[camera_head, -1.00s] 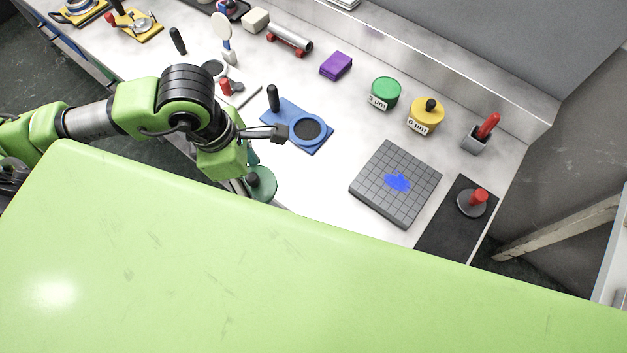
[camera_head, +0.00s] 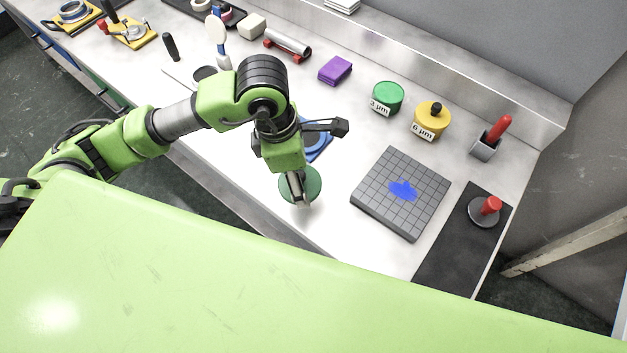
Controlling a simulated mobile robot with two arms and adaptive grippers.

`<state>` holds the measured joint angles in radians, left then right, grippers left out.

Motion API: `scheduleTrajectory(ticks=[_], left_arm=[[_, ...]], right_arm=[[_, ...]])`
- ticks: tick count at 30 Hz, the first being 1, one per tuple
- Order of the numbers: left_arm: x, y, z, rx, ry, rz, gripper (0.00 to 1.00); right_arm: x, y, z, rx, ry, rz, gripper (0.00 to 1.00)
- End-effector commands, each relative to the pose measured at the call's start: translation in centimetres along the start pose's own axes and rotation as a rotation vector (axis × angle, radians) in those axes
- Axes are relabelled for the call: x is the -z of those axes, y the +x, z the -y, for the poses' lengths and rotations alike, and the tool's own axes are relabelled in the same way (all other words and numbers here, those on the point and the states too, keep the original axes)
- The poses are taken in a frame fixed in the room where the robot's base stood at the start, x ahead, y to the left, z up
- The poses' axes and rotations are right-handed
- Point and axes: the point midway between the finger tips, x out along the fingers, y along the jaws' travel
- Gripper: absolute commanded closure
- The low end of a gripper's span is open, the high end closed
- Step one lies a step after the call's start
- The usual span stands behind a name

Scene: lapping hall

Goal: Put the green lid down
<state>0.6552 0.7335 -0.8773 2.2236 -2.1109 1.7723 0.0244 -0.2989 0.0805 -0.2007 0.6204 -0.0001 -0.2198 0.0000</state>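The green lid (camera_head: 313,184) is a dark green disc at my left gripper (camera_head: 301,199), over the front part of the bench left of the grey grid plate. The gripper points down with its fingers at the lid's middle and appears closed on it; the fingers hide the part they hold. I cannot tell whether the lid touches the bench or hangs just above it. A green jar (camera_head: 387,98) marked 3 µm stands farther back, with no knob on top. My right gripper is not in view.
The grey grid plate (camera_head: 375,205) with a blue smear lies to the right. Behind my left arm is a partly hidden blue plate (camera_head: 322,150). A yellow jar (camera_head: 432,120), purple block (camera_head: 335,70) and black mat (camera_head: 450,250) are around. Bare bench (camera_head: 330,225) lies between lid and grid plate.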

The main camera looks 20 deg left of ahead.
Motion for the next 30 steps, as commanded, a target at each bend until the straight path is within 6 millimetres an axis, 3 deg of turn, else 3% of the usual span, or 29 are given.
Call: scheduleTrajectory(ticks=[4, 11, 18, 29, 30], left_arm=[[-1.5, 2.5, -0.6, 0.004, -0.001, 0.000, 0.56], [-2.5, 4.4, -1.1, 0.002, 0.000, 0.001, 0.56], [-2.0, 7.2, -1.2, 0.001, 0.000, 0.000, 0.56], [-1.9, 7.9, -1.2, -0.001, 0.001, 0.001, 0.56], [-1.9, 7.9, -1.2, -0.001, 0.001, 0.001, 0.35]], right_arm=[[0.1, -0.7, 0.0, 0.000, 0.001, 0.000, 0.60], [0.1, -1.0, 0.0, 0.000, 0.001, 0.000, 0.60], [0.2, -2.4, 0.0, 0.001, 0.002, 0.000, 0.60], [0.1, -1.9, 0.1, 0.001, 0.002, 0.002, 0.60], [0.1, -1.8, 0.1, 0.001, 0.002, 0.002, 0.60]])
